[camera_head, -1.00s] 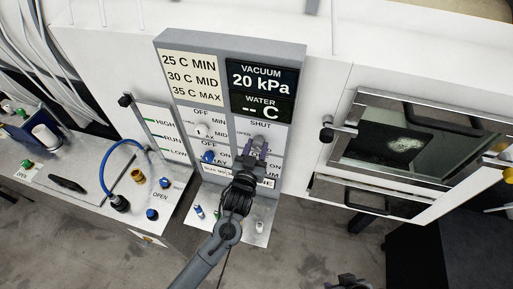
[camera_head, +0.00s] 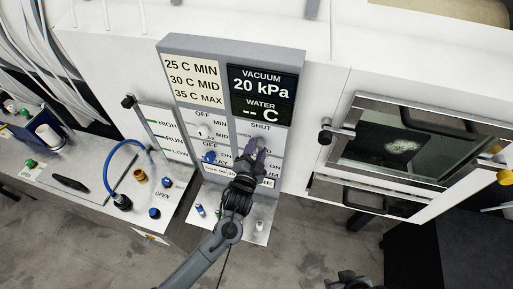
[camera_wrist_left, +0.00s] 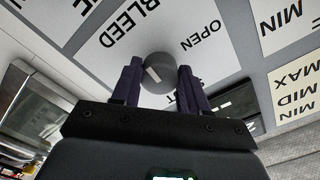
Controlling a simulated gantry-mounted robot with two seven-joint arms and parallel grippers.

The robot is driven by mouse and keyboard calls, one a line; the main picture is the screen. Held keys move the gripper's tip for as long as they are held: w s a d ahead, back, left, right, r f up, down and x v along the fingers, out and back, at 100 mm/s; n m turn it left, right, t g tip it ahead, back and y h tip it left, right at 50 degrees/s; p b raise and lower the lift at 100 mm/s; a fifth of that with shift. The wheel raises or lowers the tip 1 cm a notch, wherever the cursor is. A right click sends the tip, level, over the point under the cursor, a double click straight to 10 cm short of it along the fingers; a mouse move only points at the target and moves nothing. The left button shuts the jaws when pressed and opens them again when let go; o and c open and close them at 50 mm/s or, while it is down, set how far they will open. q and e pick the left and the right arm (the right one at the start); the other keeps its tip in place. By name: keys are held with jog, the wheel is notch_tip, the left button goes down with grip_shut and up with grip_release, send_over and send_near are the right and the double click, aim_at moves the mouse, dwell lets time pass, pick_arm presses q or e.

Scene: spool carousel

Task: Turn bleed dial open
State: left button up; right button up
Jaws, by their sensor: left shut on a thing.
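The bleed dial (camera_wrist_left: 158,68) is a dark grey round knob with a short white mark, on a pale panel lettered BLEED, OPEN and, partly hidden, SHUT. In the left wrist view it sits between the two purple fingers of my left gripper (camera_wrist_left: 158,82), which is shut on it. In the head view my left gripper (camera_head: 257,152) reaches up to the panel just below the SHUT label and mostly hides the dial. A dark part at the bottom edge of the head view may belong to my right arm; no right gripper fingers can be made out.
The display (camera_head: 262,92) above reads VACUUM 20 kPa and WATER -- C. A white knob (camera_head: 203,131) and a blue knob (camera_head: 209,157) sit left of my gripper. A blue hose (camera_head: 112,166) loops on the bench. An oven-like door (camera_head: 408,140) with handles stands at the right.

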pick_arm(q)
jog(key=m+p, duration=0.1)
jog(key=m, duration=0.3)
jog(key=shift+m, duration=0.3)
jog(key=m+p, duration=0.1)
jog(key=m, duration=0.3)
jog(key=shift+r+m, duration=0.1)
jog(key=shift+m, duration=0.2)
jog(key=m+p, duration=0.1)
jog(key=m, duration=0.3)
jog(key=shift+p, duration=0.4)
jog(key=shift+m+p, duration=0.5)
jog(key=shift+m, duration=1.6)
jog(key=o, duration=1.1)
jog(key=shift+s, duration=0.1)
